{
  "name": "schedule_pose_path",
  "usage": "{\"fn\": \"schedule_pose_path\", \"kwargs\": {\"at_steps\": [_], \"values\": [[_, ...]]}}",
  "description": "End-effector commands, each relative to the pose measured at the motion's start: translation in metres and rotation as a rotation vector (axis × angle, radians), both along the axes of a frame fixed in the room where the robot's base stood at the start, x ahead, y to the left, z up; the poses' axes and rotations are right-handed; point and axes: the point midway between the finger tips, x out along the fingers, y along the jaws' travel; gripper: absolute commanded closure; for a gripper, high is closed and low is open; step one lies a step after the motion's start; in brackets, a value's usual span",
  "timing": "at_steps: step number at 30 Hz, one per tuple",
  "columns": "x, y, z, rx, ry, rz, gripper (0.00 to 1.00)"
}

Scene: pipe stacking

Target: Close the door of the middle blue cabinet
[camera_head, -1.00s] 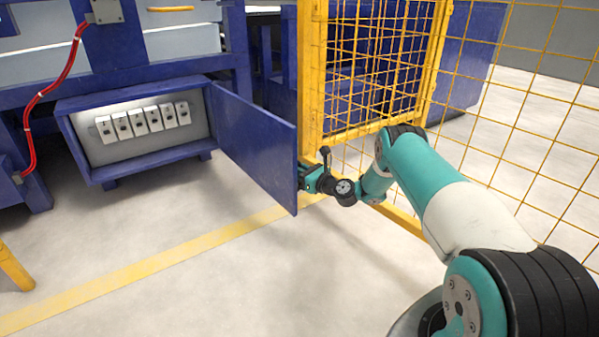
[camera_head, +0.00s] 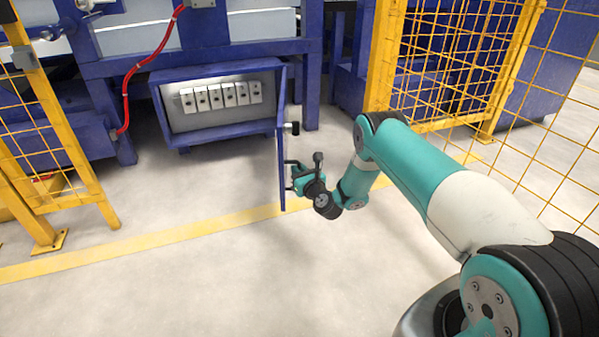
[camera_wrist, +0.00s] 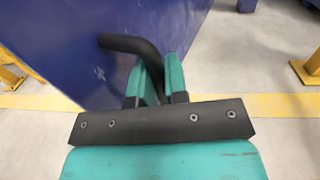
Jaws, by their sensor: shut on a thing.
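The blue cabinet (camera_head: 215,72) stands low under the blue bench, its front open. Its blue door (camera_head: 282,150) sticks out from the cabinet's right side and appears nearly edge-on. In the wrist view the door's blue face (camera_wrist: 60,40) fills the upper left. A bent black handle (camera_wrist: 128,43) rises from that face and runs down between my teal fingers. My gripper (camera_wrist: 157,85) is shut on this handle. In the head view my gripper (camera_head: 293,176) is at the door's right side, near its outer end; the handle is hard to make out there.
Several white switches (camera_head: 222,97) are inside the cabinet. Yellow mesh fencing stands at the left (camera_head: 62,150) and right (camera_head: 455,65). A yellow floor line (camera_head: 150,240) crosses in front. The floor left of the door is clear.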

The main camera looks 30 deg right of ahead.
Motion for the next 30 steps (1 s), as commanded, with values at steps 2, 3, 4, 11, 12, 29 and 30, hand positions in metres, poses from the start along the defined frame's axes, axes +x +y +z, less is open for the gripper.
{"fn": "schedule_pose_path", "kwargs": {"at_steps": [2, 3, 4, 11, 12, 29, 30], "values": [[-0.001, 0.003, -0.001, 0.005, 0.004, 0.003, 1.0], [-0.001, 0.003, -0.001, 0.005, 0.004, 0.003, 1.0], [-0.001, 0.003, -0.001, 0.005, 0.005, 0.003, 1.0], [-0.002, 0.004, -0.001, 0.005, 0.006, 0.005, 0.73], [-0.001, 0.004, -0.001, 0.004, 0.006, 0.005, 0.64], [-0.019, 0.003, 0.0, 0.006, 0.009, 0.004, 0.63], [-0.024, 0.002, 0.0, 0.006, 0.009, 0.002, 0.63]]}}
